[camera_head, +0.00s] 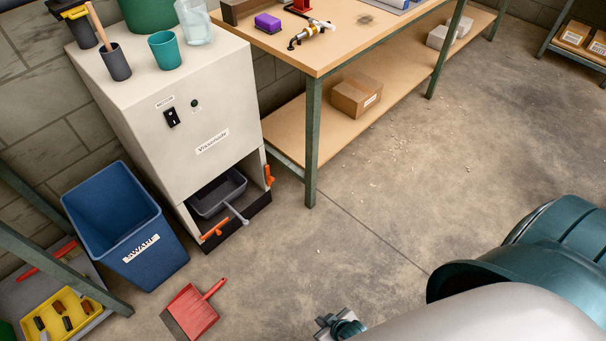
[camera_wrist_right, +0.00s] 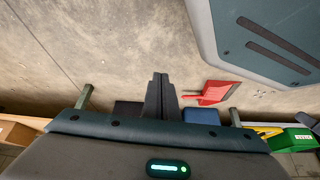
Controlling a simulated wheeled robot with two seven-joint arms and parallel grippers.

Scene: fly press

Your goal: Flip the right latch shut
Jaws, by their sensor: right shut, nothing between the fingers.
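The cream cabinet (camera_head: 200,125) has a low opening with a grey tray (camera_head: 218,193) inside, its handle sticking out at the front. The right orange latch (camera_head: 269,175) is on the right post of the opening and looks roughly upright. Another orange latch (camera_head: 214,231) is at the lower left of the opening and lies across the front. My right gripper (camera_head: 340,325) is low at the bottom edge of the head view, well apart from both latches. In the right wrist view its fingers (camera_wrist_right: 159,95) are together and empty. My left gripper is not in view.
A blue swarf bin (camera_head: 125,225) stands left of the cabinet. A red dustpan (camera_head: 194,310) lies on the floor before it. A workbench (camera_head: 312,140) with a lower shelf stands to the right. The concrete floor before the cabinet is mostly clear.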

